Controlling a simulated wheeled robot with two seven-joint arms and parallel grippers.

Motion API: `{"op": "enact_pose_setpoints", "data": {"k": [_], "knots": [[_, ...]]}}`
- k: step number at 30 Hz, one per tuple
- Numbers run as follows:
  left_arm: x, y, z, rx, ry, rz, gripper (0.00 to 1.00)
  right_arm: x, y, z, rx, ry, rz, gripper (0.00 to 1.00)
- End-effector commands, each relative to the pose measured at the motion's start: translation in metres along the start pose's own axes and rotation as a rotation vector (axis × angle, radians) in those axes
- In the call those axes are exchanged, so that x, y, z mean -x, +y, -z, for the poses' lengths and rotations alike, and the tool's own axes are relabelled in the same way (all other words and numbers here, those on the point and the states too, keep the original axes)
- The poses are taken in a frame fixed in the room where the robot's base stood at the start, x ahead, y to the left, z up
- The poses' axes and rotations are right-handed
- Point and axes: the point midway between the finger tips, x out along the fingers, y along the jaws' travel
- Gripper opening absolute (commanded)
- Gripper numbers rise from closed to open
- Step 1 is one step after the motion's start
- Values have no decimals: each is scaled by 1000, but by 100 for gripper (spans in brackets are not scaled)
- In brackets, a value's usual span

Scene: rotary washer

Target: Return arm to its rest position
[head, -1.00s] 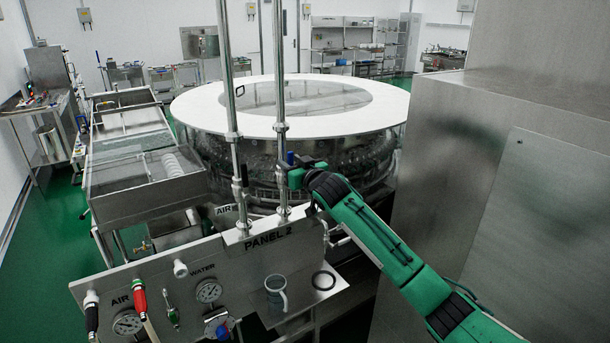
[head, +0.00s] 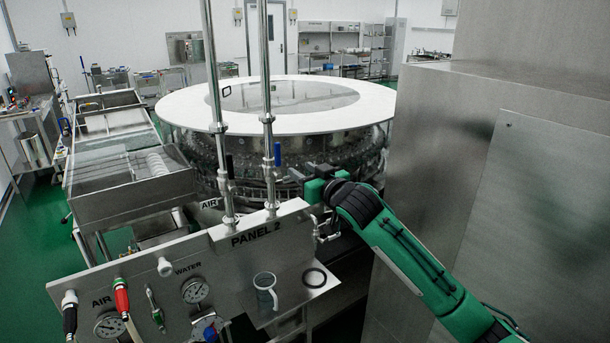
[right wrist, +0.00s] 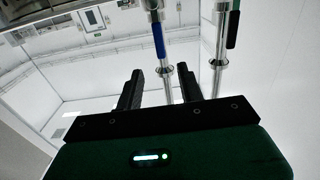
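My right arm (head: 405,255) is green and reaches in from the lower right in the head view. Its right gripper (head: 292,174) is beside the right-hand vertical pipe, above the PANEL 2 plate (head: 285,222). In the right wrist view the two black fingers (right wrist: 148,90) stand apart with nothing between them. A blue valve handle (head: 277,154) is on that pipe; a blue handle (right wrist: 158,42) also shows beyond the fingers in the right wrist view. My left gripper is not in view.
The round washer (head: 180,112) with a white rim stands behind the panel. A tall steel cabinet (head: 450,170) is close to the right of my arm. Green floor is open at the left.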

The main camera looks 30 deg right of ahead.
Motion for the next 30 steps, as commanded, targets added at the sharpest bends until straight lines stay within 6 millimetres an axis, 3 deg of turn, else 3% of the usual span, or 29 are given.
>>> {"op": "enact_pose_setpoints", "data": {"k": [13, 17, 20, 24, 30], "knots": [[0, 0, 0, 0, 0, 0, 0, -1, 0, -1, 0, -2, -1, 38], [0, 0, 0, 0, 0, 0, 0, -8, 6, -28, -6, -38, -13, 38], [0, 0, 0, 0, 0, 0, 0, -18, 16, -81, -15, -107, -38, 38], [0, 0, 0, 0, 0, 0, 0, -25, 29, -186, -19, -240, -78, 38], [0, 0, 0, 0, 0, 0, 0, -2, 34, -339, -12, -435, -115, 38]]}}
